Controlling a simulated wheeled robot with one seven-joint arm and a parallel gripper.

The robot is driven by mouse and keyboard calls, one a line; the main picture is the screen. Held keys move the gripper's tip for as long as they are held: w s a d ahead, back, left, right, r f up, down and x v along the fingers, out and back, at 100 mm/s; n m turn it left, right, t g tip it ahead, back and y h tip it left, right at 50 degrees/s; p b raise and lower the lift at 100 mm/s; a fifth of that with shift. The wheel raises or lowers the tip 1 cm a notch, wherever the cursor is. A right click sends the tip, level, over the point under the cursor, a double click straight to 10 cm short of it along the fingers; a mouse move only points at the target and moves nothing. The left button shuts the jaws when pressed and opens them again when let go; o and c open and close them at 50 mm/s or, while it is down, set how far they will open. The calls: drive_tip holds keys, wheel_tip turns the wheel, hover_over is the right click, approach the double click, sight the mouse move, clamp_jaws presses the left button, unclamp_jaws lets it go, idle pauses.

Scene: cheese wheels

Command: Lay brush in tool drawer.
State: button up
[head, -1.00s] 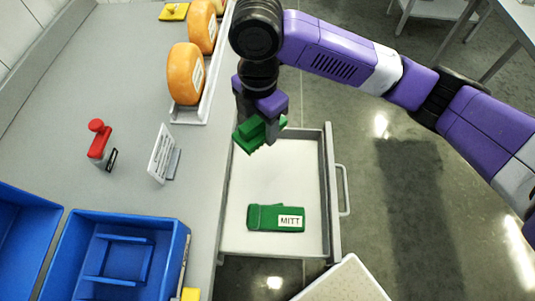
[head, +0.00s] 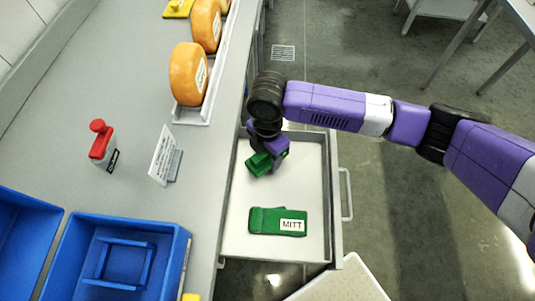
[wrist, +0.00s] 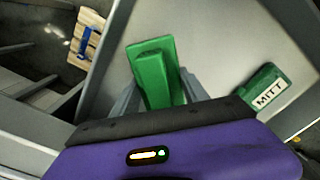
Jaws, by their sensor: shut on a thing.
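The green brush (head: 259,164) is in my gripper (head: 268,154), over the far-left part of the open tool drawer (head: 312,247). In the wrist view the brush (wrist: 152,68) lies between the two grey fingers of my gripper (wrist: 158,92), which are shut on it. The pale drawer floor is behind it. I cannot tell whether the brush touches the floor. A green mitt (head: 262,220) with a "MITT" label lies in the near part of the drawer, apart from the brush; it also shows in the wrist view (wrist: 258,84).
The grey counter (head: 130,190) runs left of the drawer. It holds orange cheese wheels (head: 186,73) in a white rack, a red-topped item (head: 102,143), a white sign (head: 162,155) and a blue bin (head: 181,250). The drawer's middle is clear. A pale surface (head: 345,283) stands near its front.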

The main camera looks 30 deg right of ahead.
drive_tip(key=shift+f, duration=0.2)
drive_tip(key=o, duration=1.3)
wheel_tip(320, 180, up, 12)
drive_tip(key=shift+r+b, duration=0.15)
drive_tip(key=shift+b, duration=0.2)
